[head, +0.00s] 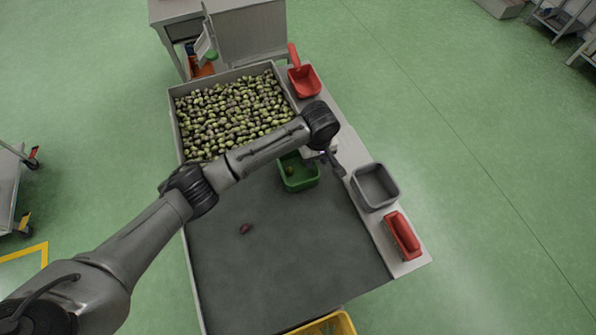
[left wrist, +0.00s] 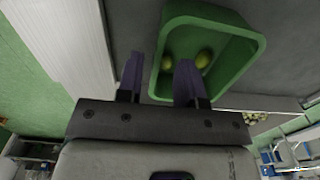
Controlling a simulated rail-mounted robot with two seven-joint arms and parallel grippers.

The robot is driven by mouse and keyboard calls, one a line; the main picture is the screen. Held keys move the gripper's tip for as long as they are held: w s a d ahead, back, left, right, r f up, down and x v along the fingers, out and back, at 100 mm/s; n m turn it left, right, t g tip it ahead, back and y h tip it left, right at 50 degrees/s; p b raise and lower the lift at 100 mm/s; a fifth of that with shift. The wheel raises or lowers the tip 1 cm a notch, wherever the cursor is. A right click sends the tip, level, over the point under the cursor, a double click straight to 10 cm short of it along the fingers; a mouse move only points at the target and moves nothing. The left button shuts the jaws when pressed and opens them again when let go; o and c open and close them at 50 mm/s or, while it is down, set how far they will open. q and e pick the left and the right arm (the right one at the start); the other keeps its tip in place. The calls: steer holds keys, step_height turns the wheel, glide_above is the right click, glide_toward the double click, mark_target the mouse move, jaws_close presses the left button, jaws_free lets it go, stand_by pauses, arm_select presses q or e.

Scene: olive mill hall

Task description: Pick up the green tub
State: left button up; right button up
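The green tub (head: 301,184) stands on the grey table just below the olive bed in the head view, with an olive visible inside. In the left wrist view the tub (left wrist: 238,62) fills the upper right and holds two green olives (left wrist: 203,58). My left gripper (left wrist: 159,62) is open at the tub's near left edge. One finger is outside the wall and the other overlaps the tub's inside. A gap shows between the fingers, and I cannot tell whether either touches the wall. In the head view my arm partly hides the gripper and tub. My right gripper is not in view.
A tray of olives (head: 228,115) lies behind the tub. A dark red item (head: 245,229) lies on the otherwise clear table. A yellow container (head: 340,324) is at the front.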

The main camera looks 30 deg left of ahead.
mark_target(315, 164)
arm_select(q)
steer(key=shift+s+f+b, duration=0.1)
steer(key=shift+f+b, duration=0.85)
steer(key=shift+f, duration=1.9)
jaws_close()
steer(key=shift+r, duration=0.1)
